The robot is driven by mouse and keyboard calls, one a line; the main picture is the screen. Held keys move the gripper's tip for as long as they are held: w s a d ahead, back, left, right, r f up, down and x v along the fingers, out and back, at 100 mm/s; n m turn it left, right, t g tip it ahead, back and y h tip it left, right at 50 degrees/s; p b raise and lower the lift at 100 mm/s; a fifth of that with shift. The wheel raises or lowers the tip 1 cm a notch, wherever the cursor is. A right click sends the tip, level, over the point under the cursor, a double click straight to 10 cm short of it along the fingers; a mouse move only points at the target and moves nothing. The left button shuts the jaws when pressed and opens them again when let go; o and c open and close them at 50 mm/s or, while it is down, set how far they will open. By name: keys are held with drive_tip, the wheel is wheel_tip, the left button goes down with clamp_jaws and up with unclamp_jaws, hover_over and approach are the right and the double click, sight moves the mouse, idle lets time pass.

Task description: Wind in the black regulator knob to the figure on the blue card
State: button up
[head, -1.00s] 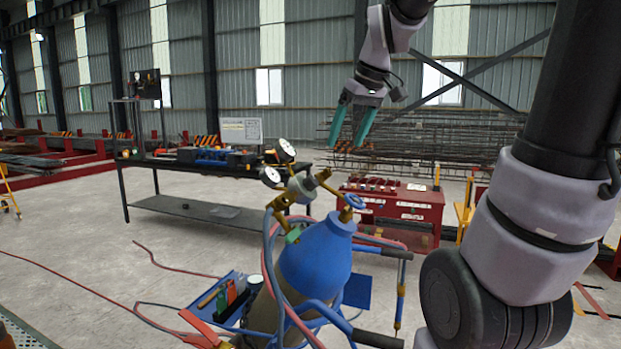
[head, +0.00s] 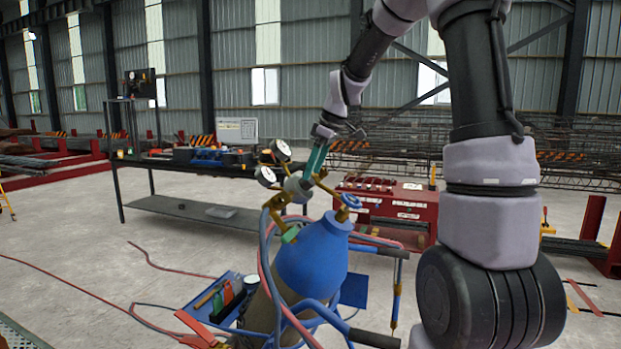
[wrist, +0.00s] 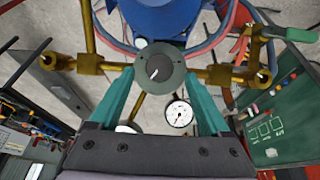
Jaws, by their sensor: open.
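The dark round regulator knob (wrist: 150,66), with a white pointer line, sits on a brass regulator beside the blue-topped cylinder (head: 312,258). In the wrist view my gripper (wrist: 160,78) is open, with one teal finger on each side of the knob; I cannot tell whether either touches it. In the head view my gripper (head: 311,176) is at the regulator, and its fingers partly hide it.
Red and blue hoses (head: 268,262) loop around the cylinder. A black workbench (head: 180,208) stands behind left, and a red tool chest (head: 400,208) behind right. A green board (wrist: 280,125) shows at right in the wrist view.

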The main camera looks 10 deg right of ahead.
sight(310, 180)
drive_tip(key=shift+x, duration=1.55)
drive_tip(key=shift+c, duration=0.3)
clamp_jaws()
drive_tip(key=shift+m, duration=0.4)
drive_tip(key=shift+o, duration=0.3)
unclamp_jaws()
drive_tip(key=shift+r, duration=0.1)
drive_tip(key=v, duration=1)
drive_tip(key=shift+d+r, duration=0.25)
